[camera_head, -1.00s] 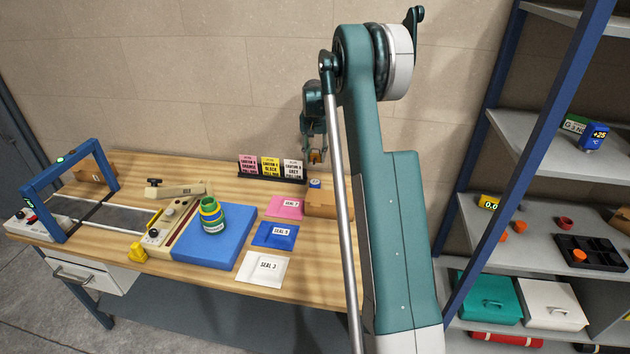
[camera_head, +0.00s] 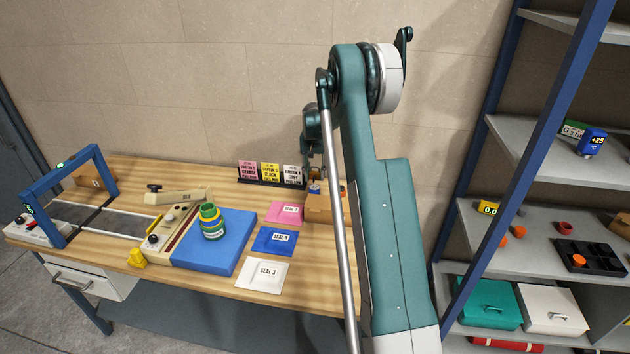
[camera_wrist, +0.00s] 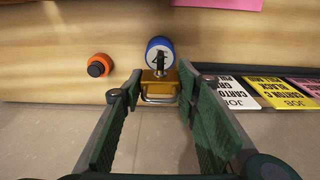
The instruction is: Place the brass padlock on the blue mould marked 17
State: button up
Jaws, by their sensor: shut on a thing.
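My gripper (camera_wrist: 160,76) is shut on the brass padlock (camera_wrist: 157,78), with the shackle towards me in the wrist view. A small round blue mould (camera_wrist: 160,44) with a pale top and a dark mark, too small to read surely, lies just beyond the padlock. The padlock overlaps its near edge in the picture; I cannot tell whether they touch. In the head view the blue mould (camera_head: 314,187) stands at the back right of the bench. My gripper (camera_head: 317,172) is just above it there, partly hidden by my arm, and the padlock cannot be made out.
An orange and black round piece (camera_wrist: 99,65) stands left of the mould in the wrist view. The card rack (camera_head: 270,178) is close by, against the wall. Pink, blue and white seal sheets (camera_head: 262,277) lie nearer.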

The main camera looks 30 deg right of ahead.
aim_at(314, 173)
jog(key=shift+f, duration=1.65)
jog(key=shift+f, duration=0.15)
jog(key=o, duration=1.1)
jog(key=r, duration=1.2)
jog(key=shift+s+a+r, duration=0.15)
jog(key=shift+s+a, duration=0.15)
jog(key=shift+a, duration=0.05)
